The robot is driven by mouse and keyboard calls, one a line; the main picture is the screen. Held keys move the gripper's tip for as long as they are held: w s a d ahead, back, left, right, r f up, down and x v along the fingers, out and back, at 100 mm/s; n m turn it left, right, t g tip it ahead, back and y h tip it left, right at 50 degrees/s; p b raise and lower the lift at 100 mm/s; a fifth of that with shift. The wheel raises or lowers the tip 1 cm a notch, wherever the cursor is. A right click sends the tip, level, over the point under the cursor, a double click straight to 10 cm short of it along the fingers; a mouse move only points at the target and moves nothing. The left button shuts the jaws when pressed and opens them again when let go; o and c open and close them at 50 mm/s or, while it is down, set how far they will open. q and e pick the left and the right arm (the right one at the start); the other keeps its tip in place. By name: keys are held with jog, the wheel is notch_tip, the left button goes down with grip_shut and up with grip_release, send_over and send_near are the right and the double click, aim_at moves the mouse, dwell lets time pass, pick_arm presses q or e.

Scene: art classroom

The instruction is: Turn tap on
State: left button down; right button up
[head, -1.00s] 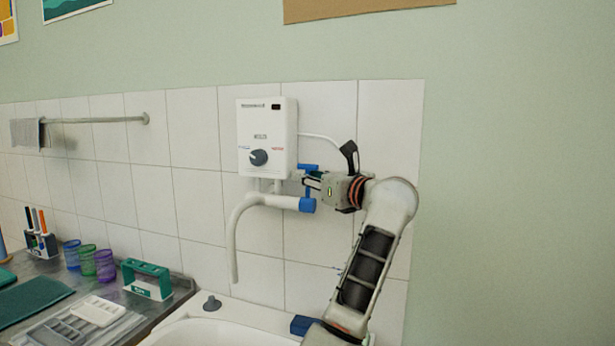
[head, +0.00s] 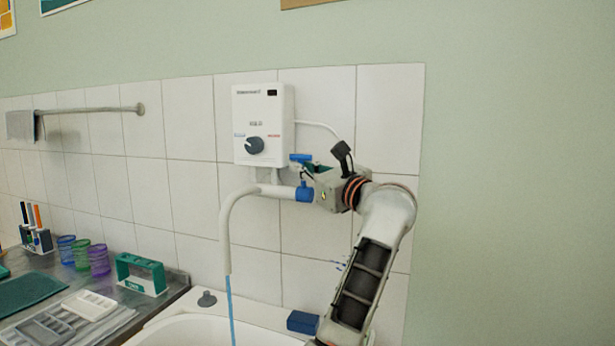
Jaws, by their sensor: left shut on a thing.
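The tap is a white curved spout pipe (head: 225,225) below a white wall water heater (head: 255,105). A blue handle (head: 300,158) and a blue end cap (head: 304,192) sit at the pipe's right end. A thin blue stream of water (head: 231,305) runs from the spout down into the white sink (head: 185,325). My left gripper (head: 306,171) is at the blue handle, shut on it. Its fingertips are small and partly hidden, so the exact contact is hard to see. My right gripper is not in view.
A grey stopper (head: 207,299) and a blue block (head: 302,322) sit on the sink's back rim. On the counter at left are mesh cups (head: 82,254), a green-and-white holder (head: 141,273) and a paint tray (head: 90,303). A towel rail (head: 95,109) is on the wall.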

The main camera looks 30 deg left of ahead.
pick_arm(q)
jog(key=shift+s+f+n+b, duration=0.15)
jog(key=shift+f+n+b, duration=0.15)
jog(key=shift+n, duration=0.1)
jog(key=shift+s+r, duration=0.1)
jog(key=shift+r, duration=0.15)
jog(key=c, duration=2.2)
grip_release()
jog(key=shift+d, duration=0.15)
jog(key=v, duration=0.7)
jog(key=shift+d+f, duration=0.2)
